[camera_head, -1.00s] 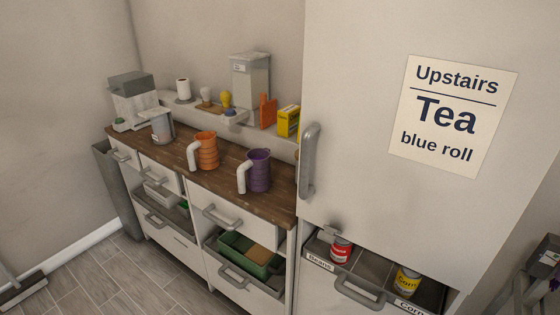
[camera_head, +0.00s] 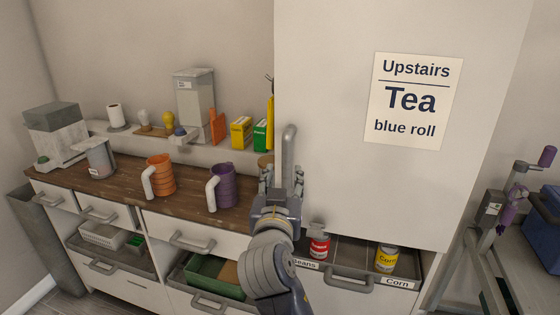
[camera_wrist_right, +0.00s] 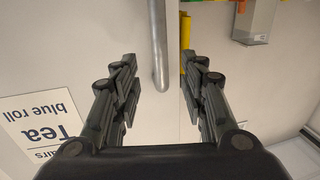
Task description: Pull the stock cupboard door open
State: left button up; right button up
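The stock cupboard door (camera_head: 330,90) is a tall pale panel, and it looks closed. A sign (camera_head: 411,99) on it reads "Upstairs, Tea, blue roll". A grey vertical bar handle (camera_head: 289,148) runs along the door's left edge. My right gripper (camera_head: 281,180) is at the handle's lower part. In the right wrist view, the gripper (camera_wrist_right: 160,85) is open, with the handle (camera_wrist_right: 160,50) coming down between its spread fingers, not clamped. The sign (camera_wrist_right: 42,130) appears upside down there. My left gripper is not in view.
A worktop (camera_head: 120,187) to the left holds an orange jug (camera_head: 160,175), a purple jug (camera_head: 222,187) and other goods. Below the door is an open drawer (camera_head: 350,275) with cans. A trolley with a blue box (camera_head: 545,220) stands at the right.

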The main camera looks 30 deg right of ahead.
aim_at(286, 162)
jog(key=p+x, duration=0.2)
jog(key=x, duration=0.7)
jog(key=shift+s, duration=0.1)
jog(key=shift+w+d, duration=0.3)
jog(key=shift+w, duration=0.05)
grip_shut()
